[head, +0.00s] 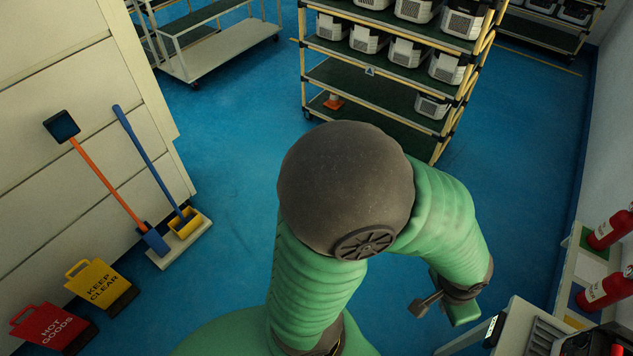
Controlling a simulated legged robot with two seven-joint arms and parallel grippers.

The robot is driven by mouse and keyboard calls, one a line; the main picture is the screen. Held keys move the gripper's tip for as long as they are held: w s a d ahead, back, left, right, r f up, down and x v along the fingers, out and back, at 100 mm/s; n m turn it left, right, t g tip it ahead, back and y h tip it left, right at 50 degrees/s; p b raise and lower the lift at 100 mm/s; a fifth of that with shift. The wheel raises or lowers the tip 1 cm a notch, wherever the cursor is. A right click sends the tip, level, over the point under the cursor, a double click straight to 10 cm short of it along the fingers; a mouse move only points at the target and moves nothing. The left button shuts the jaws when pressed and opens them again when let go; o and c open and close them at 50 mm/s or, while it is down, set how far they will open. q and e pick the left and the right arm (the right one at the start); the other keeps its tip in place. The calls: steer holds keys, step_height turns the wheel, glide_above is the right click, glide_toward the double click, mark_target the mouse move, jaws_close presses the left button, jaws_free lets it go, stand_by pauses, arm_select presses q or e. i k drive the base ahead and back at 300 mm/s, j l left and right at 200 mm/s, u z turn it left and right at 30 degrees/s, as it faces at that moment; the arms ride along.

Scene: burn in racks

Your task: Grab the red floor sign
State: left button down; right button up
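The red floor sign (48,327), lettered "HOT GOODS", stands on the blue floor at the lower left of the head view, in front of the pale wall unit. It has a handle at its top and a dark base. My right gripper (425,304) shows small and dark at the lower right, far to the right of the sign and apart from it. Its fingers are too unclear to tell open from shut. My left gripper is not in view. My green arm fills the middle and hides the floor behind it.
A yellow "KEEP CLEAR" sign (101,286) stands right beside the red one. A broom and dustpan stand (180,238) is behind it. A rack (375,95) of devices stands at the back. A white bench (505,330) is near my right gripper. Blue floor lies clear left of centre.

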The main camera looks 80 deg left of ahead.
mark_target(51, 326)
steer(key=j+u, duration=0.1)
steer(key=u, duration=1.95)
